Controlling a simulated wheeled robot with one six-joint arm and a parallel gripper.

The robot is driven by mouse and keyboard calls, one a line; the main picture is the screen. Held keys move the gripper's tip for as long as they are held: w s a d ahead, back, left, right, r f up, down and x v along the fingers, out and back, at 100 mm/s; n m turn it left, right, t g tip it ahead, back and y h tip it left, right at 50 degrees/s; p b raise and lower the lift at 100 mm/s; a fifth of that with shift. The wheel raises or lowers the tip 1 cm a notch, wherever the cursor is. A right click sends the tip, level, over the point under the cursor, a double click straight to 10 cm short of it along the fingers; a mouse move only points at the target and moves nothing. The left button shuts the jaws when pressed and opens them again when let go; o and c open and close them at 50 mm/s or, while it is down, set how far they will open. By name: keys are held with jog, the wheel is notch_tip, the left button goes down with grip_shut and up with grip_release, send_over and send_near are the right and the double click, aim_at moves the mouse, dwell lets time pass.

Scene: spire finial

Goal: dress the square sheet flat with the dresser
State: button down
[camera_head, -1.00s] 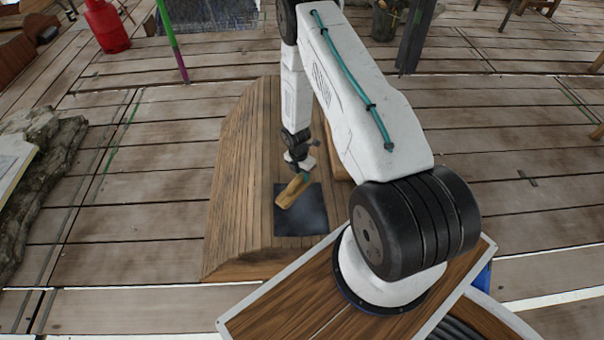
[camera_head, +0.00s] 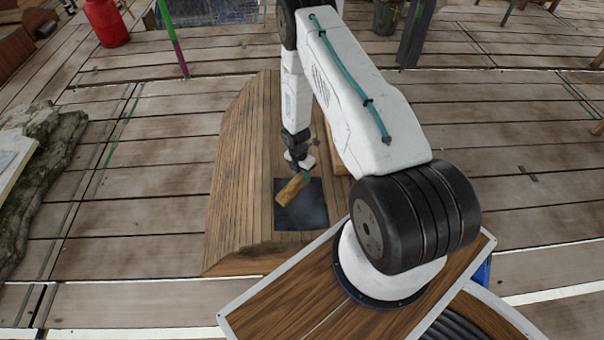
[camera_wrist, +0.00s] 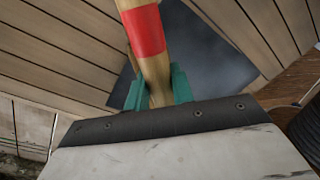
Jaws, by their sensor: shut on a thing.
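The square sheet (camera_head: 312,216) is dark grey-blue and lies on the sloped plank surface. Part of it also shows in the wrist view (camera_wrist: 212,55), beyond the handle. The dresser (camera_head: 290,190) is a pale wooden tool, tilted over the sheet's upper left part. I cannot tell whether it touches the sheet. My gripper (camera_head: 304,173) is at the dresser's upper right end. In the wrist view my gripper's teal fingers (camera_wrist: 157,92) are shut on the dresser's wooden handle, which has a red band (camera_wrist: 143,31). The dresser's far end is out of the wrist view.
The sheet lies on a brown plank-clad block (camera_head: 240,185) with a curved left edge. A pale rock (camera_head: 50,150) is at the left, and a red canister (camera_head: 105,22) and a thin green-purple post (camera_head: 172,40) are at the back left. The deck around the block is mostly clear.

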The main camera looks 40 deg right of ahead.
jog(key=shift+s+r, duration=0.1)
jog(key=shift+r, duration=2.05)
jog(key=shift+f, duration=0.1)
notch_tip(320, 180, down, 5)
jog(key=shift+r, duration=0.3)
jog(key=shift+r, duration=0.15)
jog(key=shift+r, duration=1.95)
